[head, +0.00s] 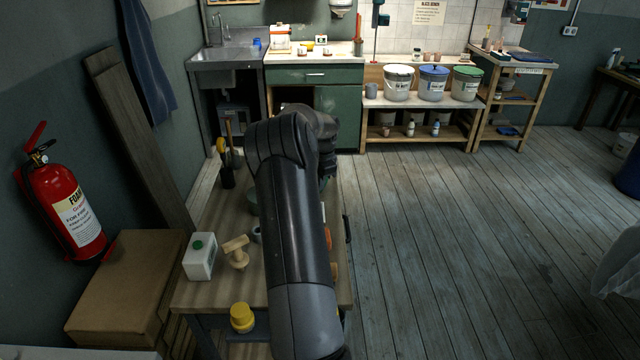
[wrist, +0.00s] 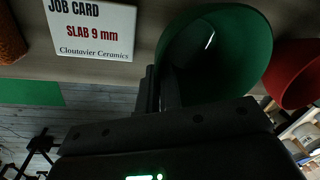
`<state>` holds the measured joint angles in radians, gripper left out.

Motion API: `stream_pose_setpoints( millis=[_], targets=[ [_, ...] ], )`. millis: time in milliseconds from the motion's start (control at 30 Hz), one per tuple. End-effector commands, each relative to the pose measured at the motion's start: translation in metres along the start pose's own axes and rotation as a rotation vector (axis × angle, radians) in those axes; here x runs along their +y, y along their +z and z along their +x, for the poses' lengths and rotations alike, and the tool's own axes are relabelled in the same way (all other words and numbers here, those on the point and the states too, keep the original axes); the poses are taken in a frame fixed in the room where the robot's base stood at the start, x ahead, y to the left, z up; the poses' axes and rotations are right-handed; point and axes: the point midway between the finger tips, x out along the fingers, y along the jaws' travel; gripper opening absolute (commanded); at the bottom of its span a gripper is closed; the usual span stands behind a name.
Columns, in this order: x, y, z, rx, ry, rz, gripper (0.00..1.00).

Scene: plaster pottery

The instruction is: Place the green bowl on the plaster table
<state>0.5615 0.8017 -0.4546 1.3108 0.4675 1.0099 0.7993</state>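The dark green bowl (wrist: 222,50) fills the top middle of the wrist view, close to the camera. My gripper (wrist: 163,84) is at its left edge. The two dark fingers are close together, one outside the bowl and one over its dark inside, apparently with the wall between them. The contact itself is dark. I cannot tell whether the bowl rests on the surface or is lifted. In the head view my arm hides the gripper. A low table (head: 490,104) with lidded buckets on top stands at the back; I cannot tell whether it is the plaster table.
A red bowl (wrist: 297,75) sits right beside the green one. A job card (wrist: 92,28) lies to the left. The wooden bench (head: 210,292) under my arm holds a white box (head: 200,257) and a wooden piece (head: 237,251). The floor (head: 450,240) to the right is clear.

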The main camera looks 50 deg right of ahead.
Motion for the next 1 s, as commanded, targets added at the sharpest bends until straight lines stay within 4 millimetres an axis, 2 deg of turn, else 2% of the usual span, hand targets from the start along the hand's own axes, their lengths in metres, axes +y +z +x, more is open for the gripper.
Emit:
stream_pose_setpoints(
  millis=[67,400,433,700,1000],
  targets=[
    [0.0007,-0.0004,0.0067,0.001,-0.001,0.001,0.0],
    [0.0012,-0.0005,0.0096,0.001,-0.002,0.0,0.0],
    [0.0014,-0.0004,0.0104,0.0,-0.001,0.0,0.05],
    [0.0014,-0.0004,0.0099,0.001,-0.001,0.0,0.26],
    [0.0006,-0.0006,0.0052,0.002,-0.003,0.0,0.26]
  ],
)
